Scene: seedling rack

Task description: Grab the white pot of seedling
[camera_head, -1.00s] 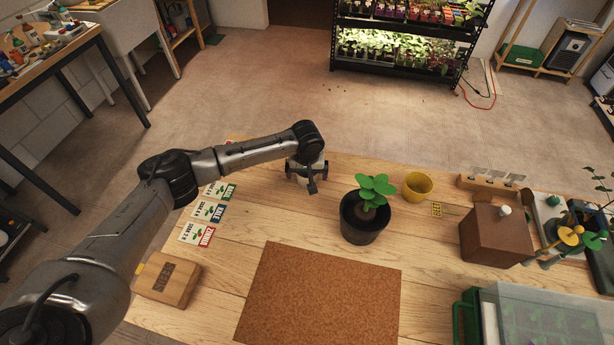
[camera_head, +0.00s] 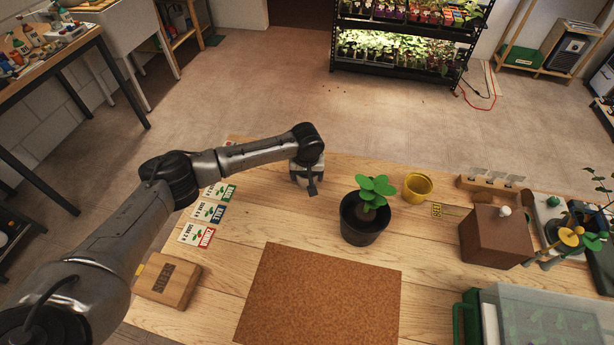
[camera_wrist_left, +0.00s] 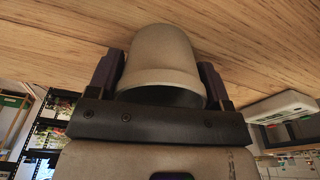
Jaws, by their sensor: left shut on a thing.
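In the left wrist view a plain pale, off-white pot (camera_wrist_left: 163,60) sits between the two dark fingers of my left gripper (camera_wrist_left: 158,78). The fingers press on its two sides, and its opening looks dark; no plant shows in it. In the head view my left gripper (camera_head: 308,185) is at the table's far edge, and my wrist mostly hides the pot. A black pot (camera_head: 363,228) with a leafy green seedling (camera_head: 372,190) stands to its right, apart from the gripper. My right gripper is out of view.
A small yellow pot (camera_head: 417,187) stands right of the black pot. A brown mat (camera_head: 320,300) lies in front. Seed cards (camera_head: 208,211) and a wooden block (camera_head: 167,280) lie on the left. A brown box (camera_head: 495,238) and a clear-lidded tray (camera_head: 545,310) are on the right.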

